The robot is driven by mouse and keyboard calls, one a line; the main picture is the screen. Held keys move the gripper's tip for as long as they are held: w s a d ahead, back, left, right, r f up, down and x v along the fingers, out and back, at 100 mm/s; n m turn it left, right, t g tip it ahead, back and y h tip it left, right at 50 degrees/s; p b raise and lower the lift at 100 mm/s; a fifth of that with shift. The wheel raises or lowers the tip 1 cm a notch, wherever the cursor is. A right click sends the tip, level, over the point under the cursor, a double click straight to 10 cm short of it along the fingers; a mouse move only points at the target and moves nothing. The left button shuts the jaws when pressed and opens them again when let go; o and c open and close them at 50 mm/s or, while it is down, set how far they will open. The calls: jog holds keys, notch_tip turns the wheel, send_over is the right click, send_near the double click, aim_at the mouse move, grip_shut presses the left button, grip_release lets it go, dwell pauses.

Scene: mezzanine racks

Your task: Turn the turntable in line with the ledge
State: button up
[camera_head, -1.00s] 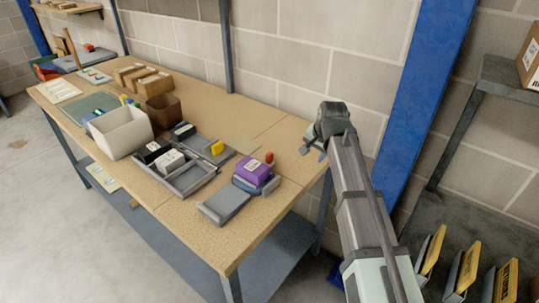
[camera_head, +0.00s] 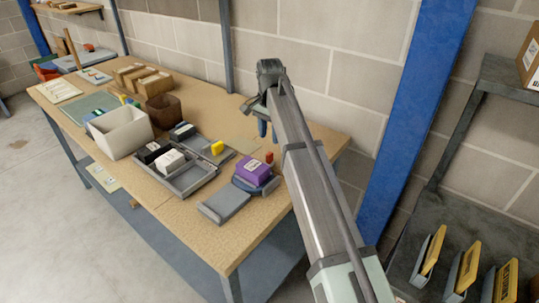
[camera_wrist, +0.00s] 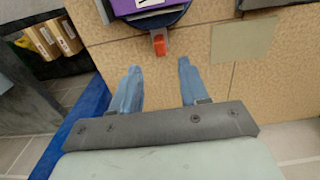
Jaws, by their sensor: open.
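The turntable (camera_head: 243,187) is a dark blue-grey round piece on the bench, with a purple box (camera_head: 254,172) with a white label on top. A red-orange peg (camera_head: 269,157) stands at its back edge; it also shows in the wrist view (camera_wrist: 159,42). The grey ledge (camera_head: 224,207) is a flat slab with a raised end, just in front and left of the turntable. My gripper (camera_wrist: 158,66) is open with blue fingers pointing at the bench, the peg beyond and between the fingertips, apparently not touched. In the head view my gripper (camera_head: 268,132) is above the bench, behind the turntable.
A white bin (camera_head: 121,132) and brown bin (camera_head: 162,110) stand farther left. A blue post (camera_head: 415,110) rises right of the bench.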

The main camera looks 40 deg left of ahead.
aim_at(270, 153)
notch_tip(270, 153, down, 9)
dwell(0.4)
grip_shut()
dwell(0.5)
